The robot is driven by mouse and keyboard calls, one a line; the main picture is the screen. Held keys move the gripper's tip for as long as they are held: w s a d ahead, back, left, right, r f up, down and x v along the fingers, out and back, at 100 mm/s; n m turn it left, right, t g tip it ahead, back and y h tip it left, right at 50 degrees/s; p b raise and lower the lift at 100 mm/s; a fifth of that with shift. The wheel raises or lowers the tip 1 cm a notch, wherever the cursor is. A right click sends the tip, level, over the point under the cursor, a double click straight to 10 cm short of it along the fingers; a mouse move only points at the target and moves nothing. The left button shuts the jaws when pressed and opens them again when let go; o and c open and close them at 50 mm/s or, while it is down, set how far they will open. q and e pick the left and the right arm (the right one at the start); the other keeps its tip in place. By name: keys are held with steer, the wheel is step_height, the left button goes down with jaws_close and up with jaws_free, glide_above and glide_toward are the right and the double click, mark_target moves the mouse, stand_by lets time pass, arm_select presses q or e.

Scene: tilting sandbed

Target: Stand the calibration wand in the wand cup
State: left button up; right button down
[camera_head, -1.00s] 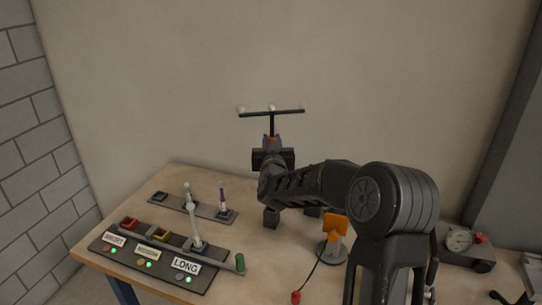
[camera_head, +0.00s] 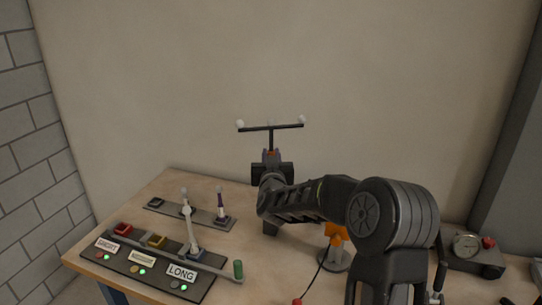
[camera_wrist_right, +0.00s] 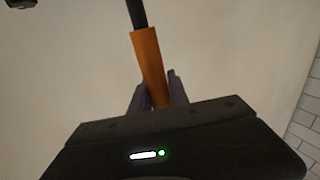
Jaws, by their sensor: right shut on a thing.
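The calibration wand (camera_head: 271,128) is a dark T-shaped bar with white balls on its crossbar. It stands up, crossbar on top, above my right gripper (camera_head: 271,156). In the right wrist view, the purple-grey fingers (camera_wrist_right: 157,88) are shut on the wand's orange handle (camera_wrist_right: 149,58), and its black shaft runs up out of the picture. The handle's lower end is hidden by the gripper. A dark block (camera_head: 270,228) on the table shows partly behind my right arm; I cannot tell whether it is the wand cup. My left gripper is not in view.
A panel (camera_head: 122,261) labelled SHORT and LONG, with coloured sockets and a long grey rod, lies front left. A rack (camera_head: 210,218) with small upright pieces is behind it. An orange device (camera_head: 336,233) with a cable stands near my arm. A dial gauge box (camera_head: 483,262) is at right.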

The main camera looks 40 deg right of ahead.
step_height(320, 180, down, 9)
steer(key=b, duration=0.5)
steer(key=shift+b, duration=0.4)
stand_by(0.4)
steer(key=c, duration=1.2)
jaws_free()
steer(key=shift+o, duration=0.2)
steer(key=shift+s+a, duration=0.1)
steer(key=b+v, duration=0.1)
steer(key=v, duration=0.6)
steer(key=shift+s+a, duration=0.15)
steer(key=shift+s, duration=0.1)
